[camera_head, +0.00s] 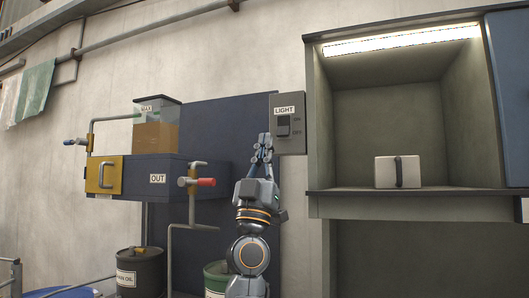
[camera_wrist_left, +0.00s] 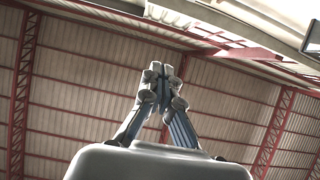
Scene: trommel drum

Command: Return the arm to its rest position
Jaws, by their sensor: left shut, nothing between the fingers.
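My left gripper (camera_head: 262,143) points up in the middle of the head view. It is shut and empty, with its fingertips together, just left of the light switch box (camera_head: 288,124) in the picture. I cannot tell whether it touches the box. In the left wrist view the closed fingers (camera_wrist_left: 162,75) show against the roof, with nothing between them. The box carries a "LIGHT" label and a dark rocker switch. The lamp (camera_head: 401,40) at the top of the grey alcove is lit. My right gripper is not in view.
The alcove (camera_head: 386,118) to the right holds a white case (camera_head: 398,172) with a dark handle. To the left are an "OUT" unit (camera_head: 157,178) with pipes, a red-handled valve (camera_head: 206,182) and a tank (camera_head: 157,125). Drums (camera_head: 140,272) stand below.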

